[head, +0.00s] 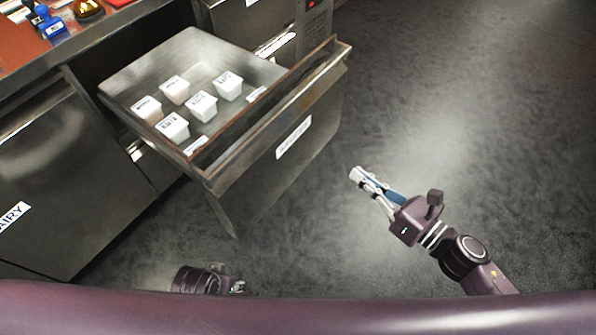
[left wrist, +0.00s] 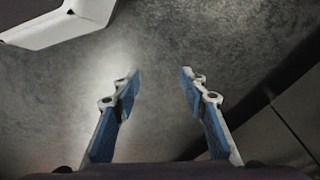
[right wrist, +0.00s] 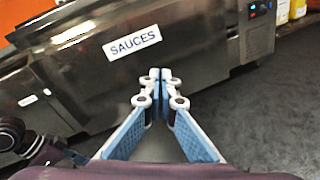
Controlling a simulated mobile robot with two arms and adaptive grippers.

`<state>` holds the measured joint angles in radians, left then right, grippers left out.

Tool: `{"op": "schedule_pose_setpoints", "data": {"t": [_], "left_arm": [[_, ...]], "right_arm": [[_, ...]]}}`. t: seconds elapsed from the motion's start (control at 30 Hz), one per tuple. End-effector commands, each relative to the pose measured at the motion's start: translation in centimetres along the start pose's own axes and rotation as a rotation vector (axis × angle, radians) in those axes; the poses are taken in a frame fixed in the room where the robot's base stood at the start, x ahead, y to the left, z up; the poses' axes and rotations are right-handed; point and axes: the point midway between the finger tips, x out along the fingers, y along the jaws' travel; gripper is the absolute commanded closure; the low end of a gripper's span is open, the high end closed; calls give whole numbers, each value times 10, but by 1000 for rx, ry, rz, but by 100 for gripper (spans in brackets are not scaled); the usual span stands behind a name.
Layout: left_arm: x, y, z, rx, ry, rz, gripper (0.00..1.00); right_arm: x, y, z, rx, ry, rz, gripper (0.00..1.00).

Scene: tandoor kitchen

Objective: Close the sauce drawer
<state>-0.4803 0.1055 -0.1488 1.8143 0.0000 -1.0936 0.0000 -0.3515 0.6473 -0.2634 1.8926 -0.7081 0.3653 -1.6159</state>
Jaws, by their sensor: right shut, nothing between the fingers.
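The sauce drawer (head: 235,165) is pulled out from the steel counter in the head view and holds several small white lidded tubs (head: 201,105). Its front carries a white label, and the right wrist view shows the drawer front (right wrist: 190,55) with "SAUCES" on it. My right gripper (head: 357,175) is shut and empty, in front of the drawer's right part and apart from it. In the right wrist view its fingertips (right wrist: 160,75) meet below the label. In the left wrist view my left gripper (left wrist: 160,75) is open and empty above the floor.
A closed drawer marked "DAIRY" (head: 60,180) is left of the sauce drawer. A control panel (head: 314,18) with a red display is behind it. A blue item (head: 47,22) stands on the counter. The dark floor (head: 480,110) is clear to the right.

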Motion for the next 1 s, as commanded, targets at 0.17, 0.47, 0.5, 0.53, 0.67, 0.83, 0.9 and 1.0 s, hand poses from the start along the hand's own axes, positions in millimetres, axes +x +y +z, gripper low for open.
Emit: {"op": "schedule_pose_setpoints", "data": {"t": [0.17, 0.47, 0.5, 0.53, 0.67, 0.83, 0.9, 1.0], "left_arm": [[-9, -1, -10, -3, 18, -3, 60], [-11, -1, -9, -3, 14, -3, 60], [-9, -1, -9, -2, 13, -3, 60], [-7, -1, -8, -2, 13, -2, 60], [3, 0, -3, -1, 6, -1, 60], [17, 0, 5, 0, -3, 0, 60], [24, 1, 9, 1, -8, 0, 60], [32, 1, 14, 2, -12, 1, 60]], "right_arm": [[1, 58, 9, -315, -27, 172, 100], [13, 76, 17, -394, -41, 210, 100], [18, 77, 17, -393, -40, 209, 100], [22, 78, 18, -393, -41, 209, 100], [41, 81, 18, -391, -41, 209, 100], [68, 87, 18, -390, -41, 208, 100], [80, 90, 18, -389, -41, 208, 100], [96, 93, 18, -389, -41, 208, 100]]}}
